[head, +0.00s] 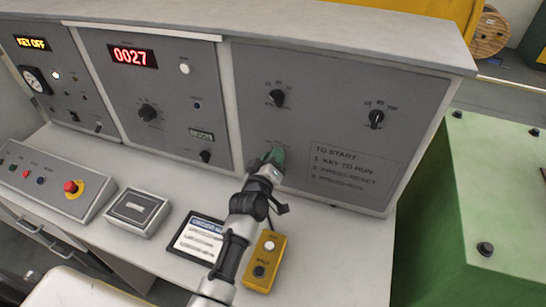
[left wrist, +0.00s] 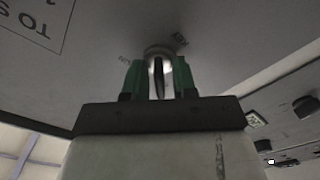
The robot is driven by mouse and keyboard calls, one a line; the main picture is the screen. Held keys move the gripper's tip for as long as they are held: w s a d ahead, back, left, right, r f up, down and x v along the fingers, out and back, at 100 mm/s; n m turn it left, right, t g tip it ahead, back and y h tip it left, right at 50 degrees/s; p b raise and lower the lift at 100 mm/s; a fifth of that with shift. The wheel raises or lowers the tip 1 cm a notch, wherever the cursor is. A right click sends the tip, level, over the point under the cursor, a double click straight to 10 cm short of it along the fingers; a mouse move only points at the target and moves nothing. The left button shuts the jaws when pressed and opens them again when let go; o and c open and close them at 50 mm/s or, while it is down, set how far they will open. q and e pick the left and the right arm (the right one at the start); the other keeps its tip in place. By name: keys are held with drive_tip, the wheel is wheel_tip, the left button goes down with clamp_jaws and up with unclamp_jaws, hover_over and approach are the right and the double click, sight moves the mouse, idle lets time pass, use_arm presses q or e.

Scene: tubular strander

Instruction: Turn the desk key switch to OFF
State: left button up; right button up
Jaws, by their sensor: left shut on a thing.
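The desk key switch (left wrist: 158,58) is a round bright collar on the grey right panel, with a dark upright key (left wrist: 159,80) in it. My left gripper (head: 274,156) has its green fingertips at the lower middle of this panel. In the left wrist view its two green fingers (left wrist: 158,82) stand on either side of the key, shut on it. In the head view the fingers cover the key and most of the switch. The lettering around the switch is too small to read there. My right gripper is not in view.
The panel also bears two black knobs (head: 277,98) (head: 376,117) and a TO START notice (head: 342,172). Below my left arm are a yellow button box (head: 265,262) and a dark-framed card (head: 197,236). A green cabinet (head: 480,215) stands to the right.

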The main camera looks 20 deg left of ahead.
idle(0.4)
use_arm(q)
drive_tip(key=o, duration=0.6)
drive_tip(key=s, duration=0.3)
drive_tip(key=s+b, duration=0.1)
drive_tip(key=s, duration=0.3)
drive_tip(key=s+b, duration=0.1)
drive_tip(key=s, duration=0.3)
drive_tip(key=shift+a, duration=0.25)
